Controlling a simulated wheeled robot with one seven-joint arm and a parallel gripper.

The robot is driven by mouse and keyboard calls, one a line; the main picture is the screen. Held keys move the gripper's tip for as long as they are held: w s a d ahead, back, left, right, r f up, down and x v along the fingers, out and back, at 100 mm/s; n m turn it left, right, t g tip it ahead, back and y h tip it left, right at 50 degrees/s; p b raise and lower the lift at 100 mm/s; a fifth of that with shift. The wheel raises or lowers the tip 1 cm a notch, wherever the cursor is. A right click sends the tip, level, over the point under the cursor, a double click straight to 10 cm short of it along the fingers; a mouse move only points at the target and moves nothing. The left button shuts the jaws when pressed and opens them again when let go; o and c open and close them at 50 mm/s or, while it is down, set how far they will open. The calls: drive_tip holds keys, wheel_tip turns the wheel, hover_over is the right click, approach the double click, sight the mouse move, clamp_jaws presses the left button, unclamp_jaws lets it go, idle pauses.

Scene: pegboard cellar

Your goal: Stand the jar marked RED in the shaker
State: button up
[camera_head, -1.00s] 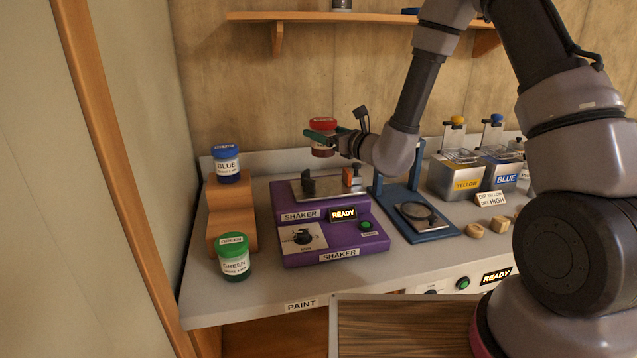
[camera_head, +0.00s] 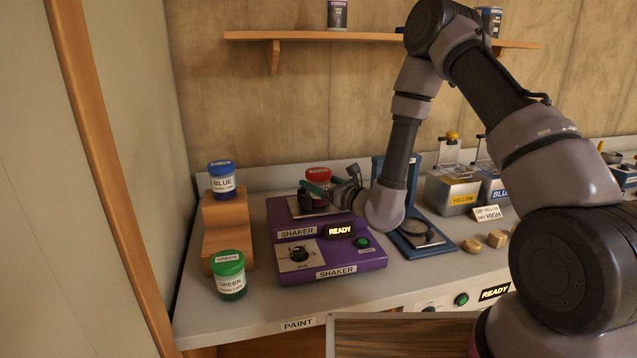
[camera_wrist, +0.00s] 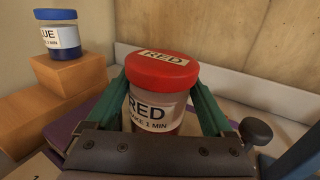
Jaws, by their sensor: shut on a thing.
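The jar marked RED (camera_wrist: 158,95) has a red lid and stands upright between the green fingers of my gripper (camera_wrist: 165,108). My gripper is shut on it. In the head view the red jar (camera_head: 318,175) is at the shaker's top plate, partly hidden by my gripper (camera_head: 322,188). The shaker (camera_head: 325,262) is a purple unit with a dial, a green button and a lit READY display. A dark clamp post (camera_head: 305,201) stands on its plate, and a dark knob (camera_wrist: 256,131) shows right of the jar in the wrist view. I cannot tell whether the jar touches the plate.
A blue-lidded jar (camera_head: 222,180) stands on a wooden step block (camera_head: 228,240) left of the shaker. A green-lidded jar (camera_head: 229,275) stands in front of it. A blue stand (camera_head: 420,238) and paint tanks (camera_head: 452,195) are to the right. A shelf (camera_head: 350,37) hangs above.

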drive_tip(key=o, duration=1.5)
drive_tip(key=shift+f, duration=0.1)
drive_tip(key=shift+o, duration=0.2)
